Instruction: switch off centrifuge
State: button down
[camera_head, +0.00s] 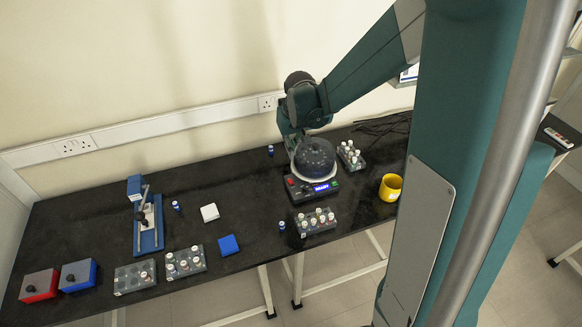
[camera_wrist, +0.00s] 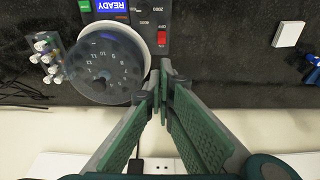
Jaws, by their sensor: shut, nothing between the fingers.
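The centrifuge (camera_head: 314,158) stands at the back of the black bench, with a domed dark lid on a white base. Its front panel has a lit blue display (camera_head: 321,187), which reads READY in the wrist view (camera_wrist: 112,6). The wrist view shows the round, numbered rotor (camera_wrist: 104,68) under the lid. A red rocker switch (camera_wrist: 162,38) sits on the panel beside the rotor. My gripper (camera_wrist: 165,82) is shut and empty, beside the lid's edge and apart from the red switch in the picture. In the head view the fingertips are hidden behind the centrifuge.
Vial racks stand right of the centrifuge (camera_head: 350,156) and in front of it (camera_head: 316,222). A yellow mug (camera_head: 390,187) is at the right. A white block (camera_head: 209,212), a blue block (camera_head: 228,245) and a blue stand (camera_head: 148,224) are left.

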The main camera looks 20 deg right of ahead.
jog(key=shift+s+r, duration=0.1)
jog(key=shift+s, duration=0.05)
dwell(0.4)
jog(key=b, duration=0.1)
send_over(290, 180)
jog(key=x, duration=0.3)
jog(key=s+x, duration=0.1)
jog(key=x, duration=0.3)
jog(key=s+x, duration=0.1)
jog(key=x, duration=0.3)
jog(key=shift+d+f, duration=0.2)
jog(key=shift+f, duration=0.25)
jog(key=shift+s+f, duration=0.15)
jog(key=shift+f, duration=0.35)
jog(key=shift+s+f, duration=0.2)
jog(key=shift+f, duration=0.35)
